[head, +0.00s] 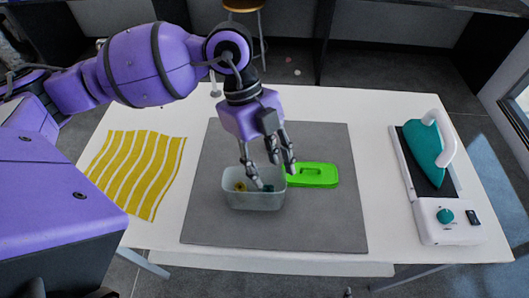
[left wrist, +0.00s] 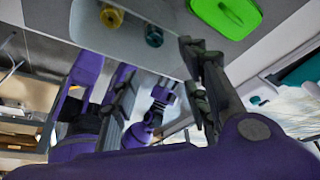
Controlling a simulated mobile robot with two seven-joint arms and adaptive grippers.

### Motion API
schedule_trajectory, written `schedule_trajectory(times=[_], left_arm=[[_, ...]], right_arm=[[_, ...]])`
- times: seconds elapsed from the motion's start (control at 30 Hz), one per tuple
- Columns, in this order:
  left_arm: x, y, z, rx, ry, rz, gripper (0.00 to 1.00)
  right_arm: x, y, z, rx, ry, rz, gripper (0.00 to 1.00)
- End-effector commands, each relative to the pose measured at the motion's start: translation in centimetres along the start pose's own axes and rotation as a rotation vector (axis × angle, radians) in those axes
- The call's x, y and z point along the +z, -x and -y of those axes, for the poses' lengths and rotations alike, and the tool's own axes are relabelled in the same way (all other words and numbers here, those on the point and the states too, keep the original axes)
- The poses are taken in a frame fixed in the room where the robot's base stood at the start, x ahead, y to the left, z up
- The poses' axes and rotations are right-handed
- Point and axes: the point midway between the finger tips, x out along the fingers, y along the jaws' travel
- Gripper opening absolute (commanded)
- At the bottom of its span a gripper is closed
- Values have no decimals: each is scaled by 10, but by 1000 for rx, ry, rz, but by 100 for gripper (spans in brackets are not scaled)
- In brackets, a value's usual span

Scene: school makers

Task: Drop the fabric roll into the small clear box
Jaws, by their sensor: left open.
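The small clear box (head: 252,201) stands on the grey mat, open at the top. A yellow roll (head: 240,186) and a dark teal roll (head: 268,188) lie inside it, apart from each other. Both show in the left wrist view, the yellow one (left wrist: 110,17) at the top and the teal one (left wrist: 154,36) beside it. I cannot tell which is the fabric roll. My left gripper (head: 274,177) is open, fingers pointing down over the right part of the box, with nothing between them. In the left wrist view its fingers (left wrist: 158,62) are spread. My right gripper is not in view.
A green lid (head: 313,175) lies right of the box on the grey mat (head: 310,225). Yellow wavy fabric strips (head: 137,172) lie at the table's left. A teal iron (head: 424,150) rests on its white base (head: 446,225) at the right. The front of the mat is clear.

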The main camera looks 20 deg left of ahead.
Motion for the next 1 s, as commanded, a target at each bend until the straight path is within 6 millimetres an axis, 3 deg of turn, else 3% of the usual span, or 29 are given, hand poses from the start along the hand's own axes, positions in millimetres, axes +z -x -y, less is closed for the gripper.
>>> schedule_trajectory(times=[0.5,0.7,1.0], left_arm=[[0,99,1,-7,-2,4,42],[0,116,1,-4,-2,2,42],[0,117,0,-3,-1,1,42]], right_arm=[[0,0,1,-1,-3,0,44],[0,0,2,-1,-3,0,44],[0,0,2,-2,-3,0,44]])
